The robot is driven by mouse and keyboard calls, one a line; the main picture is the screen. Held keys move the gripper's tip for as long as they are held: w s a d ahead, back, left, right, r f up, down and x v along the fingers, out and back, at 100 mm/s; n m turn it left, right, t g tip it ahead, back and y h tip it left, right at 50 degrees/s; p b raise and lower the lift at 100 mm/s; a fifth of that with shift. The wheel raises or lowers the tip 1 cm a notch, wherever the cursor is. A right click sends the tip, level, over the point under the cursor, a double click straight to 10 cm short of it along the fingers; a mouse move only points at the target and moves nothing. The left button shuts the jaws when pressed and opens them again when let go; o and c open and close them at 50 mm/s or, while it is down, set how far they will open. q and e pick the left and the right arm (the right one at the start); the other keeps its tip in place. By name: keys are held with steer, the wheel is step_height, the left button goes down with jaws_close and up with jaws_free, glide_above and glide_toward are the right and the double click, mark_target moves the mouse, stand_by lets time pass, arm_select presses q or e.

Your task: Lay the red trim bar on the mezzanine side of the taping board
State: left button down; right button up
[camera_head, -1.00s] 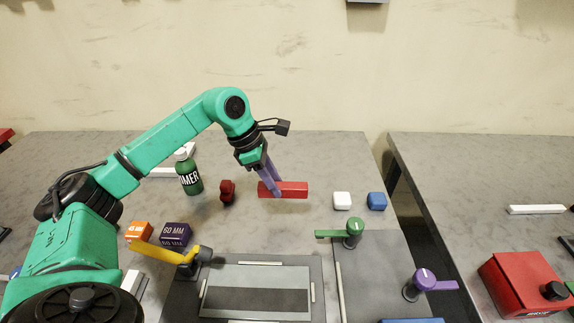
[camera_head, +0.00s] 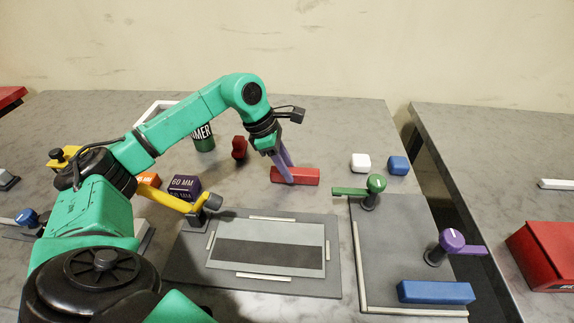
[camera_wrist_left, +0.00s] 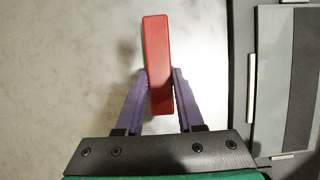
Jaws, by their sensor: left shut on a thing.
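The red trim bar (camera_head: 297,175) is behind the taping board in the head view. My left gripper (camera_head: 286,176) is shut on it near the bar's left end. In the left wrist view the red bar (camera_wrist_left: 158,65) sits between the two purple fingers (camera_wrist_left: 160,85) and reaches out beyond their tips. Whether the bar touches the table is hard to tell. The taping board (camera_head: 190,255) is a dark grey plate with a lighter panel, a dark stripe and pale strips around it. It also shows at the right of the left wrist view (camera_wrist_left: 242,110). My right gripper is not in view.
A yellow-handled clamp (camera_head: 175,200) stands at the board's back left corner. A second grey board (camera_head: 400,235) to the right carries a green lever (camera_head: 368,190), a purple lever (camera_head: 448,243) and a blue bar (camera_head: 436,292). White (camera_head: 360,163) and blue (camera_head: 398,165) blocks lie behind it.

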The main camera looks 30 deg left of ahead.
arm_select(q)
steer(key=shift+c, duration=2.2)
jaws_free()
steer(key=shift+r, duration=0.1)
steer(key=v, duration=1.4)
steer(key=shift+r, duration=0.25)
